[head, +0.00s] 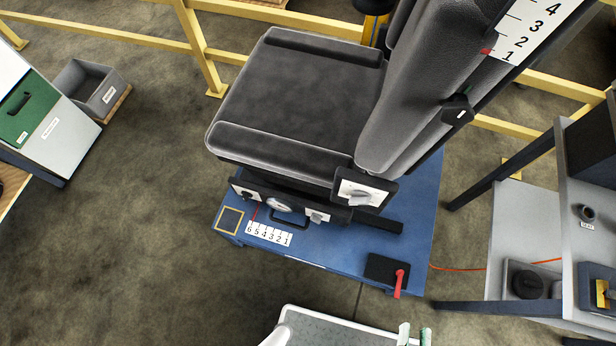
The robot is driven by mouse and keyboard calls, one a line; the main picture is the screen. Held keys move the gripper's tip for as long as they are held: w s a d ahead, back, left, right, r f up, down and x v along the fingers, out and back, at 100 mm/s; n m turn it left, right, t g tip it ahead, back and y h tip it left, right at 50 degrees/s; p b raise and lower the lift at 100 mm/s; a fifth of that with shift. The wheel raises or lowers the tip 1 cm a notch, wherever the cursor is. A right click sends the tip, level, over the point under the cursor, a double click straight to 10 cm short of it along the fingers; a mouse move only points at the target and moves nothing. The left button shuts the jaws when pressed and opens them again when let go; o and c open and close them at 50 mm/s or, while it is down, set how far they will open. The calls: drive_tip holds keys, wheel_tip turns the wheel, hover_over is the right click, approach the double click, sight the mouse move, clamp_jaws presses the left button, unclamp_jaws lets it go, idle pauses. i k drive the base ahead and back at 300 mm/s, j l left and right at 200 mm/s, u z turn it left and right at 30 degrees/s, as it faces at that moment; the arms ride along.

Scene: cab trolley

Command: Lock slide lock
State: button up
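A grey seat (297,95) stands on a blue platform (335,245). Under its front side is a dark panel with a round dial (277,204), a small light switch piece (317,216) and a black loop handle (287,222). A white plate with a grey turning lever (359,196) is at the panel's right end. A red lever (400,281) sits on a black plate (381,268) at the platform's front right, pointing toward me. I cannot tell which part is the slide lock; no label for it is readable. My gripper is not recognisable in this view.
A number scale (268,234) reading 6 to 1 lies before the seat, with a red pointer (255,212) near 6. A grey workbench (520,225) stands at right, a grey bin (91,88) at upper left. Yellow rails (200,50) run behind.

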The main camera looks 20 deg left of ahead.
sight(399, 273)
drive_tip(key=k+l, duration=0.1)
drive_tip(key=k, duration=0.35)
drive_tip(key=k+l, duration=0.1)
drive_tip(key=k, duration=0.4)
drive_tip(key=k+l, duration=0.1)
drive_tip(key=k, duration=0.35)
drive_tip(key=i+l, duration=0.15)
drive_tip(key=i, duration=0.75)
drive_tip(key=l+z, duration=0.05)
